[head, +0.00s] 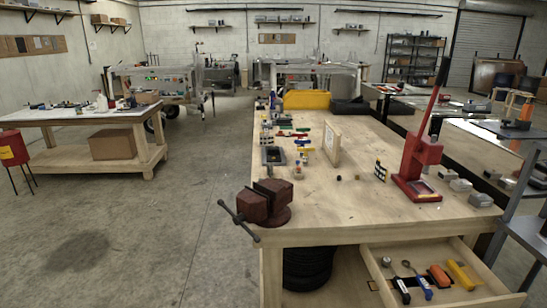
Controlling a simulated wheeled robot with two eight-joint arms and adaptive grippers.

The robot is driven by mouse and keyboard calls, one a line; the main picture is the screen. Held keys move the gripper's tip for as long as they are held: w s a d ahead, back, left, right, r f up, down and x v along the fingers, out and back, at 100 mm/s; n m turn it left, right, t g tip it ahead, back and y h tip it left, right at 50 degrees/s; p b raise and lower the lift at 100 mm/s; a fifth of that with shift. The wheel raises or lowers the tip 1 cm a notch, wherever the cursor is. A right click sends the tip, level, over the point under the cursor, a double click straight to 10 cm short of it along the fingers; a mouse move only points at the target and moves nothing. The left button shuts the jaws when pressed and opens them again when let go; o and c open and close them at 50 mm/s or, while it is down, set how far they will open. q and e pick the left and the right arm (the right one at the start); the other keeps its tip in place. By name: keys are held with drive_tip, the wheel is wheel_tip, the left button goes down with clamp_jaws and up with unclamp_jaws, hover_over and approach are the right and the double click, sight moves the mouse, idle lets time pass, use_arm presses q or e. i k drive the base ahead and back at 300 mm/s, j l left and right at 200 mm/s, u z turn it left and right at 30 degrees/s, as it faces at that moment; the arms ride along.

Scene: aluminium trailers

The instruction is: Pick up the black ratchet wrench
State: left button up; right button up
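An open drawer (372,292) sticks out under the front right of the wooden workbench (330,216). Several hand tools lie in it. The leftmost tool (396,281) has a round silver head and a dark handle; it looks like the black ratchet wrench, but it is too small to be sure. Beside it lies a tool with a blue handle (424,287). Neither of my grippers is in view.
Further right in the drawer are an orange tool (440,276) and a yellow tool (462,275). A rusty red vise (264,203) sits at the bench's front left corner, and a red press (420,155) stands at its right.

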sight(386, 262)
drive_tip(key=i+j+z, duration=0.1)
drive_tip(key=z, duration=0.5)
drive_tip(key=i+j+z, duration=0.15)
drive_tip(key=j, duration=0.35)
drive_tip(key=i+j+z, duration=0.2)
drive_tip(key=j, duration=0.25)
drive_tip(key=j+z, duration=0.15)
drive_tip(key=j, duration=0.35)
drive_tip(key=i+j+z, duration=0.2)
drive_tip(key=j, duration=0.35)
drive_tip(key=i+j, duration=0.1)
drive_tip(key=j, duration=0.85)
drive_tip(key=i+j, duration=0.1)
drive_tip(key=j, duration=0.85)
drive_tip(key=j+z, duration=0.1)
drive_tip(key=j, duration=0.85)
drive_tip(key=z, duration=2.3)
drive_tip(key=i+z, duration=0.45)
drive_tip(key=i, duration=1.25)
drive_tip(key=i+u, duration=0.25)
drive_tip(key=u, duration=0.15)
drive_tip(key=i+l+u, duration=0.15)
drive_tip(key=u, duration=0.25)
drive_tip(key=i+l+u, duration=0.2)
drive_tip(key=i+u, duration=0.2)
drive_tip(key=i+l+u, duration=0.15)
drive_tip(key=u, duration=0.25)
drive_tip(key=l, duration=0.1)
